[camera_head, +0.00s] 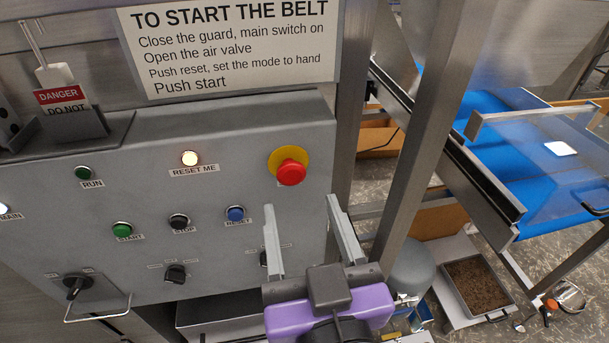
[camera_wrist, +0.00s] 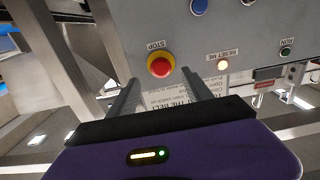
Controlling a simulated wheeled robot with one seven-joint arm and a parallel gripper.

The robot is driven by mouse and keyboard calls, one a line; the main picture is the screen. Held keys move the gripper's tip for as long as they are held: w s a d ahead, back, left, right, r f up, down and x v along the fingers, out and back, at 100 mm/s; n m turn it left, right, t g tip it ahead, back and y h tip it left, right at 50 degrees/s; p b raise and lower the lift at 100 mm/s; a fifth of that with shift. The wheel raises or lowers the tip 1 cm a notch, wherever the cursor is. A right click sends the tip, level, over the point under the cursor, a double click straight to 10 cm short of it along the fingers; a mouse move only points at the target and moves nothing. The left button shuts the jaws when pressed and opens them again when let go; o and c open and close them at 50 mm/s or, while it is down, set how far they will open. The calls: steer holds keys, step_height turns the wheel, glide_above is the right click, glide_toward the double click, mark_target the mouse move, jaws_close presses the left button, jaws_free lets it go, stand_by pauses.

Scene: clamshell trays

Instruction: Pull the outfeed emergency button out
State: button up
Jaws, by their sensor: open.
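A red mushroom button (camera_head: 291,173) on a yellow disc sits at the upper right of the grey control panel. It also shows in the wrist view (camera_wrist: 160,66), beside a label reading STOP. I cannot tell from its label whether it is the outfeed emergency button, nor whether it is pressed in or out. My gripper (camera_head: 300,203) is open and empty. In the head view its two fingers stand just below the button, apart from each other. In the wrist view the button appears just beyond and between the fingertips (camera_wrist: 159,77). No contact shows.
The grey panel (camera_head: 60,215) carries a lit RESET ME lamp (camera_head: 190,158), a blue reset button (camera_head: 236,213), a green start button (camera_head: 122,230) and rotary switches. A steel post (camera_head: 425,120) stands right of the panel. A blue conveyor belt (camera_head: 490,110) lies beyond.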

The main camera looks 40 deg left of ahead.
mark_target(292, 177)
steer(key=p+x, duration=0.1)
steer(key=x, duration=0.5)
steer(key=shift+w+a, duration=0.1)
steer(key=shift+a, duration=0.1)
jaws_close()
stand_by(1.2)
